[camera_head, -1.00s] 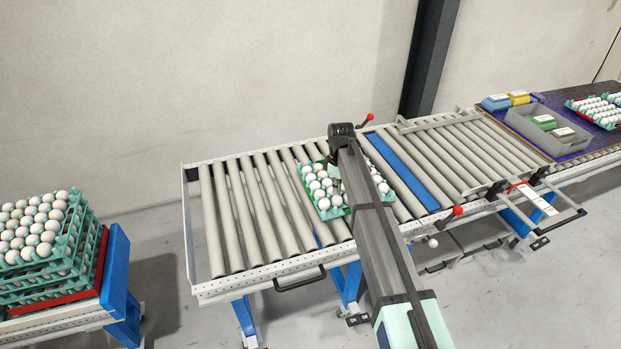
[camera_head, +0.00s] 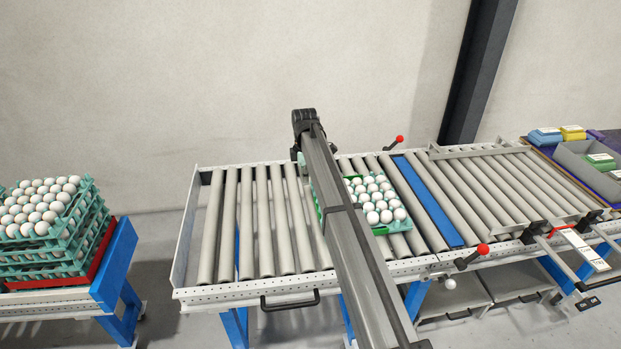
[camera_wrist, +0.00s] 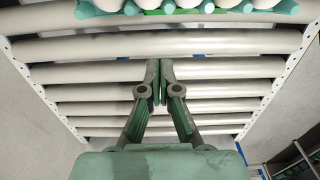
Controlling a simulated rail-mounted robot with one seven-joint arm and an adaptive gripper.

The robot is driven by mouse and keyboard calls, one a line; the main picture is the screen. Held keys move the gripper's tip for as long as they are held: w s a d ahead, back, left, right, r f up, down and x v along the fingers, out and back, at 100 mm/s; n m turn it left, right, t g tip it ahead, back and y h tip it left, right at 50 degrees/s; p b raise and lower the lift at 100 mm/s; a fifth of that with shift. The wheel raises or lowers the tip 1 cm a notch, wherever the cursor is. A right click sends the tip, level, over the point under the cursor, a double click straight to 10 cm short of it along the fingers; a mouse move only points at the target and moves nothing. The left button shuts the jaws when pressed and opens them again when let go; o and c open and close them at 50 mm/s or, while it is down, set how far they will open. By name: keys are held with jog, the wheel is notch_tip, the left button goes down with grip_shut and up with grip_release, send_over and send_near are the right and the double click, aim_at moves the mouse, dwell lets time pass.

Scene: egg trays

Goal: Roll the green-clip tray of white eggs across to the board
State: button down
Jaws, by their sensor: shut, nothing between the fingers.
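The teal tray of white eggs (camera_head: 398,226) lies on the rollers left of the blue strip, partly hidden behind my arm in the head view. Its near edge shows at the top of the wrist view, with a bright green clip (camera_wrist: 168,11) on it. My gripper (camera_wrist: 160,82) is shut and empty over bare rollers. It is left of the tray in the head view, where the arm hides its fingers. The tray and fingers are apart. A dark blue-purple board surface (camera_head: 588,186) shows at the far right, cut by the frame.
The roller conveyor has bare rollers (camera_head: 247,225) at left and more beyond the blue strip (camera_head: 427,200). Red-knobbed levers (camera_head: 482,249) stand at its near and far sides. Stacked egg trays (camera_head: 88,235) stand at far left. A grey bin (camera_head: 575,160) sits at far right.

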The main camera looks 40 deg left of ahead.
jog(key=f+p, duration=0.1)
jog(key=f, duration=0.1)
jog(key=w+d+f+p, duration=0.1)
jog(key=f, duration=0.1)
jog(key=w+d+f+p, duration=0.1)
jog(key=f, duration=0.2)
jog(key=shift+w+f, duration=0.1)
jog(key=shift+w+d+f, duration=0.15)
jog(key=shift+w+d, duration=0.25)
jog(key=shift+w, duration=0.05)
